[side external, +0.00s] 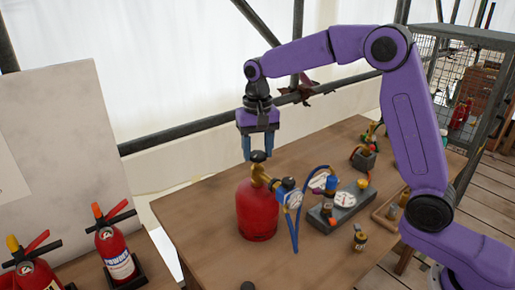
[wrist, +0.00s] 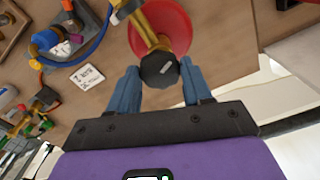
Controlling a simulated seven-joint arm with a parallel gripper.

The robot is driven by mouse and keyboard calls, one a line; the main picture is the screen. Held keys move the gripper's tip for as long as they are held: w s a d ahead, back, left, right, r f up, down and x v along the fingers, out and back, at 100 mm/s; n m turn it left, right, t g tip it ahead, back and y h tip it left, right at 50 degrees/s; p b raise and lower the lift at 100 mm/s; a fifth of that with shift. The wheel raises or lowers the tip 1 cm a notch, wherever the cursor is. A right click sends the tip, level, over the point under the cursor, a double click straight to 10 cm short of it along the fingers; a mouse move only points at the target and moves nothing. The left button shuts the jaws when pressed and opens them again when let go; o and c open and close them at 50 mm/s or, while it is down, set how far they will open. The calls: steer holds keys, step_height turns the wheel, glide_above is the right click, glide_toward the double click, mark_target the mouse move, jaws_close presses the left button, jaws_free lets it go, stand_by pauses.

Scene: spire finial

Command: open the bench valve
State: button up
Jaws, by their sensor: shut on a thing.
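A red gas cylinder (side external: 257,210) stands upright on the wooden bench. On its top is a brass valve with a dark round knob (side external: 258,156). In the wrist view the knob (wrist: 160,69) carries a pale mark, and the cylinder's red top (wrist: 172,24) shows behind it. My gripper (side external: 259,152) points straight down over the cylinder. Its two blue fingers (wrist: 159,76) are on either side of the knob, shut on it. The fingers hide the knob's sides.
A regulator with a gauge (side external: 290,196) and blue hose hangs beside the cylinder. A grey block with gauges (side external: 340,208) lies to its right. Fire extinguishers (side external: 116,250) stand at the left. The bench (side external: 200,215) is bare left of the cylinder.

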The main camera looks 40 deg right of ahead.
mark_target(258, 154)
steer(key=n, duration=0.3)
steer(key=shift+n, duration=2.2)
steer(key=shift+r, duration=0.1)
steer(key=shift+w, duration=0.1)
steer(key=o, duration=1)
steer(key=shift+o, duration=0.2)
step_height(258, 154, up, 17)
steer(key=shift+r, duration=0.15)
